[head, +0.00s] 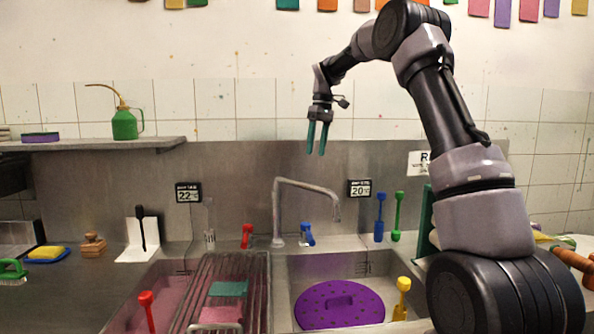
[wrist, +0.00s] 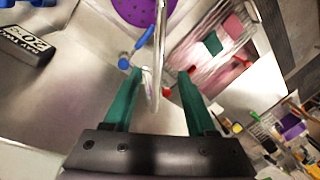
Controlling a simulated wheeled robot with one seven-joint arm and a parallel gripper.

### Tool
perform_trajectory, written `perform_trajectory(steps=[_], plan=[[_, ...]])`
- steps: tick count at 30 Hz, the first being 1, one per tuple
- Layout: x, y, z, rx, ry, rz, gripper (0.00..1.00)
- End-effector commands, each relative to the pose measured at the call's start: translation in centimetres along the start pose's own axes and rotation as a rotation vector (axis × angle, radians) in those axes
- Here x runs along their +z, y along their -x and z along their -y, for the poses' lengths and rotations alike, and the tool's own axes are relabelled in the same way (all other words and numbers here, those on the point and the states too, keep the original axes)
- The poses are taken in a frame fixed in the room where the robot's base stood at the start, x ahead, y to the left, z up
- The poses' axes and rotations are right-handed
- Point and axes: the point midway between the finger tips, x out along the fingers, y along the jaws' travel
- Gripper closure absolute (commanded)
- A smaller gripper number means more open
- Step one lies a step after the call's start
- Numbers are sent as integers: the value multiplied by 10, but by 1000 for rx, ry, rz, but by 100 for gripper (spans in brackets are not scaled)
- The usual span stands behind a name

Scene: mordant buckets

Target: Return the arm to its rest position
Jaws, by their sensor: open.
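My gripper (head: 317,138) hangs in the air above the sink and the faucet in the head view, with its two green fingers pointing down and apart. It is open and empty, with nothing between the fingers in the head view. In the wrist view my gripper (wrist: 158,100) shows both green fingers spread. The grey faucet (head: 300,184) stands below it, and its spout (wrist: 155,70) appears beyond the fingers in the wrist view. My arm is raised and bent, reaching from the right side of the head view.
A purple round lid (head: 340,305) lies in the right basin. A rack (head: 228,270) with pink and teal cloths covers the left basin. Red, blue, green and yellow handled tools stand around the sink. A shelf (head: 90,144) holds a green oil can (head: 124,124). Space around my gripper is clear.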

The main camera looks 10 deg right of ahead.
Motion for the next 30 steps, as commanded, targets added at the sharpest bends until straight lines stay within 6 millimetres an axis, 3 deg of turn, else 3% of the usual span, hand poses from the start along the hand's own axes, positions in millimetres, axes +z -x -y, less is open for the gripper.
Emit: perform_trajectory(steps=[5,9,15,22,27,30], plan=[[39,33,27,61,-83,-65,43],[85,55,54,109,-195,-145,43],[155,68,90,150,-366,-283,43],[236,57,126,151,-576,-466,43],[288,33,146,120,-725,-602,43],[310,18,154,97,-794,-665,43]])
